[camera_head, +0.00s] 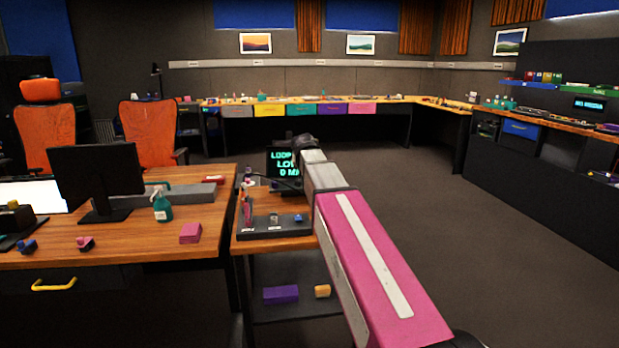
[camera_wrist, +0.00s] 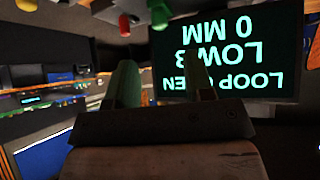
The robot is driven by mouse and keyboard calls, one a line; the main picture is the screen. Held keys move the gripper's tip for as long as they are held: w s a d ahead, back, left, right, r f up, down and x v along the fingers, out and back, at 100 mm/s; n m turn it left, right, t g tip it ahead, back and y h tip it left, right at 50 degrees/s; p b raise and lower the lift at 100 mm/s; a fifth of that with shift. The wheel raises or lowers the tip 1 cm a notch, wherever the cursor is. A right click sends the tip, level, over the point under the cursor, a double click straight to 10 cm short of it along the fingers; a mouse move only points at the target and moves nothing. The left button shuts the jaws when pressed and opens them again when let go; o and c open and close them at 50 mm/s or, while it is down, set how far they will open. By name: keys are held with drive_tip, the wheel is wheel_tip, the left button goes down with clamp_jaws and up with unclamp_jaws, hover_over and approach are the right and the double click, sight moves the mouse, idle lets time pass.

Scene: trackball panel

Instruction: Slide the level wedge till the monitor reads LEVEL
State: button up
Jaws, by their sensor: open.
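The monitor (camera_head: 284,163) stands behind the small wooden side table, partly hidden by my pink and grey arm. In the wrist view the monitor (camera_wrist: 228,50) is upside down. Its teal text reads LOOP OPEN, LOW B (the letter may be another character) and 0 MM. My gripper (camera_wrist: 163,78) is open, its two greenish fingers apart with nothing seen between them, in front of the monitor. The head view does not show the fingers clearly. A dark panel (camera_head: 262,232) with small parts lies on the side table. I cannot tell which part is the level wedge.
Red (camera_wrist: 125,25) and green (camera_wrist: 158,13) knobs hang at the wrist view's top edge. A desk with a black screen (camera_head: 97,172) and a spray bottle (camera_head: 161,206) stands left. A purple block (camera_head: 281,294) lies on the lower shelf. The floor (camera_head: 480,230) right is clear.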

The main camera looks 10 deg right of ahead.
drive_tip(key=x, duration=0.9)
drive_tip(key=shift+w+f, duration=0.1)
